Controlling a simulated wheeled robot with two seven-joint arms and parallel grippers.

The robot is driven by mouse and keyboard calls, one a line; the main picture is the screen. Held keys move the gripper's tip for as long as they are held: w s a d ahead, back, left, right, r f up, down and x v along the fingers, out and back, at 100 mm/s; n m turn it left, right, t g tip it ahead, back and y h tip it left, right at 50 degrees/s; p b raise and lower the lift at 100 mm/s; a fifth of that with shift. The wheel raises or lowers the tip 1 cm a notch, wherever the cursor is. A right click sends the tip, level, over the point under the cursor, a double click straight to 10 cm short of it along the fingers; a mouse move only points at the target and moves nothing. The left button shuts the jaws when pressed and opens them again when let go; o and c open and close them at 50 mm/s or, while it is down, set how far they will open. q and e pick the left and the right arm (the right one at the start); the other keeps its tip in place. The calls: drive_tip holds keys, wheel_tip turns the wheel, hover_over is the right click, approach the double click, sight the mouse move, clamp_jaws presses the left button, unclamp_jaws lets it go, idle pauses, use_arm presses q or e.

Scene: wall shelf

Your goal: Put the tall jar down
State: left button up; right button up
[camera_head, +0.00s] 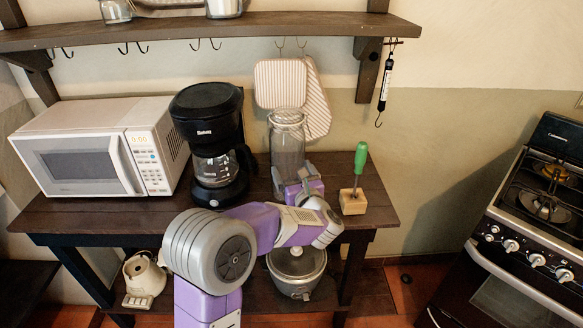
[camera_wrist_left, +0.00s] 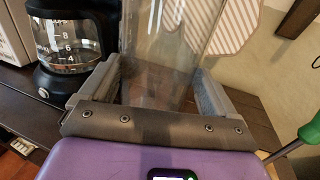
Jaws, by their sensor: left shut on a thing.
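The tall jar (camera_head: 287,137) is clear glass and stands upright at the table (camera_head: 345,222), between the coffee maker and the screwdriver block. My left gripper (camera_head: 293,183) is around its lower part. In the left wrist view the two fingers of the left gripper (camera_wrist_left: 150,90) are on either side of the tall jar (camera_wrist_left: 165,45), shut on it. The jar's base is partly hidden by the gripper, so I cannot tell whether it touches the table top. My right gripper is in neither view.
A black coffee maker (camera_head: 208,130) stands close left of the jar, with a white microwave (camera_head: 95,148) beyond it. A green-handled screwdriver (camera_head: 360,165) stands in a wooden block (camera_head: 352,201) to the right. Striped pot holders (camera_head: 283,83) hang behind. A shelf (camera_head: 200,31) runs above.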

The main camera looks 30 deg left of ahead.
use_arm(q)
drive_tip(key=shift+f+b, duration=0.5)
drive_tip(key=shift+f, duration=1.55)
drive_tip(key=shift+f, duration=0.15)
drive_tip(key=o, duration=1.8)
drive_tip(key=shift+f, duration=0.2)
drive_tip(key=shift+c, duration=0.2)
drive_tip(key=shift+r, duration=0.1)
